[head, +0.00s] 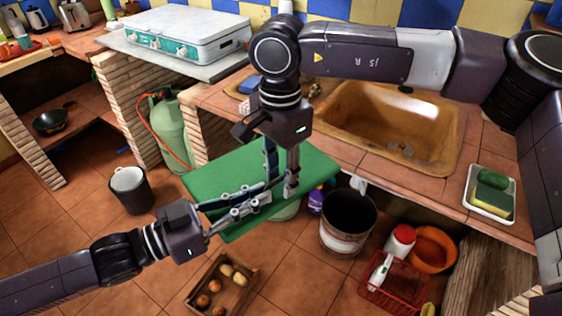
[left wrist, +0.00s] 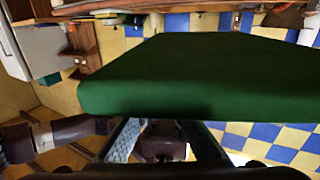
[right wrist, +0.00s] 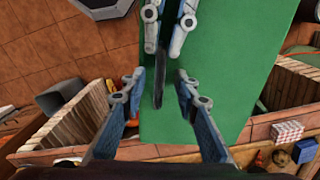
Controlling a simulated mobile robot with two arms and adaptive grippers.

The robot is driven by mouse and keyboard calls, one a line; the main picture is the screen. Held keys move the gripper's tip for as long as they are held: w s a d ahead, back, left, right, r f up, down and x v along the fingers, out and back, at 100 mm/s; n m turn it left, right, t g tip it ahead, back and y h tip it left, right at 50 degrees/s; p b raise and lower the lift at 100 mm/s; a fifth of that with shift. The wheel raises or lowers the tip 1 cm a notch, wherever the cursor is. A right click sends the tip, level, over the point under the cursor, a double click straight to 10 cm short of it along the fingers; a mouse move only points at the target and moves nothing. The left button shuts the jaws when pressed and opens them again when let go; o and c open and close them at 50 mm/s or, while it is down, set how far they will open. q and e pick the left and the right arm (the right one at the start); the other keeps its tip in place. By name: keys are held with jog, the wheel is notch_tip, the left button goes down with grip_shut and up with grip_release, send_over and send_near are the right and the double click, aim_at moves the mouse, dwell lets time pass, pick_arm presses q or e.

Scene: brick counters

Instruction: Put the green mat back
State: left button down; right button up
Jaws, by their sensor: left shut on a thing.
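The green mat (head: 300,165) is a flat, thick slab held in the air in front of the counter, between the stove side and the sink. My right gripper (head: 281,185) points down over the mat.
The sink (head: 390,125) and a white tray (head: 490,205) with sponges are on the right counter. A white stove (head: 185,35) and green gas bottle (head: 170,130) stand behind left.

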jog(key=shift+f, duration=0.25)
grip_shut()
pick_arm(q)
jog(key=c, duration=2)
grip_release()
jog(key=shift+o, duration=0.2)
